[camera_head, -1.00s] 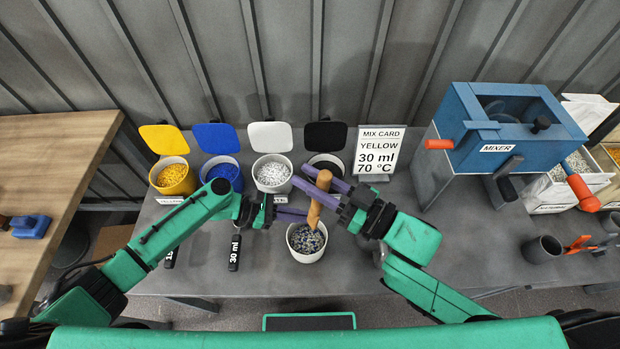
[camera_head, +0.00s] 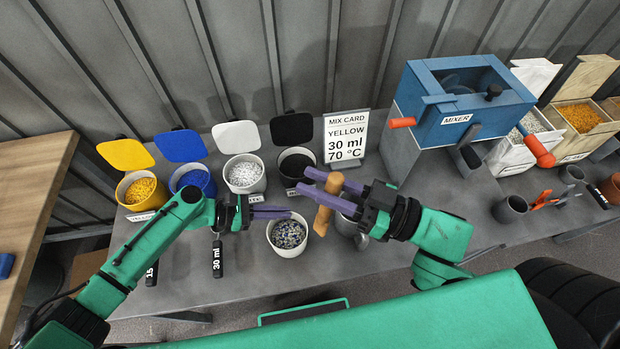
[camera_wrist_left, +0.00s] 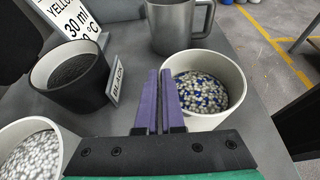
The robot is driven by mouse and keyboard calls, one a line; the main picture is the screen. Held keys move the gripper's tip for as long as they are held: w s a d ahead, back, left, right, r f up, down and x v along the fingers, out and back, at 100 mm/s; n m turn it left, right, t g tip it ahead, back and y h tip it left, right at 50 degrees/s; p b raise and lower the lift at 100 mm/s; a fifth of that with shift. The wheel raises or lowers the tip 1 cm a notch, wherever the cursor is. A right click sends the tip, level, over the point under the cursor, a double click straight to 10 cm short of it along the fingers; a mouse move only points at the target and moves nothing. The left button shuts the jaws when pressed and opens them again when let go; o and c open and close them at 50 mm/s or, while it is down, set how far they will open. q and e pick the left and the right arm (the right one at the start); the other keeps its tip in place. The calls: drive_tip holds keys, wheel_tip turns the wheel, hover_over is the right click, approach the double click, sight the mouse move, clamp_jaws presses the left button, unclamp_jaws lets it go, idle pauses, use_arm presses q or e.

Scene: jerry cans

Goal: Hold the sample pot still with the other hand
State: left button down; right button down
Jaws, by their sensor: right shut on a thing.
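The sample pot (camera_head: 272,240) is a white pot of mixed blue, white and yellowish pellets, upright on the grey bench. It also shows in the left wrist view (camera_wrist_left: 238,78). My left gripper (camera_head: 290,212) is at the pot's far rim, its purple fingers close together with nothing seen between them. In the left wrist view the fingers (camera_wrist_left: 160,75) overlap the pot's left edge; I cannot tell whether they touch it. My right gripper (camera_head: 335,192) is shut on a wooden stick (camera_head: 325,208), held upright just right of the pot. Its lower end looks clear of the pellets.
A metal mug (camera_wrist_left: 172,28) stands close beyond the pot. The black pot (camera_head: 285,170), white pot (camera_head: 244,187), blue pot (camera_head: 194,190) and yellow pot (camera_head: 142,205) line the back. A mix card (camera_head: 345,137) and blue mixer (camera_head: 455,120) stand right. Black-handled scoops (camera_head: 217,260) lie left.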

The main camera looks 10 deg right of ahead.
use_arm(q)
drive_tip(key=c, duration=1)
unclamp_jaws()
drive_tip(key=shift+s+a+f, duration=0.15)
drive_tip(key=shift+s+f, duration=0.05)
drive_tip(key=shift+f, duration=0.3)
drive_tip(key=shift+o, duration=0.2)
drive_tip(key=shift+w+r, duration=0.1)
drive_tip(key=shift+w, duration=0.05)
drive_tip(key=v, duration=1.2)
drive_tip(key=shift+r, duration=0.15)
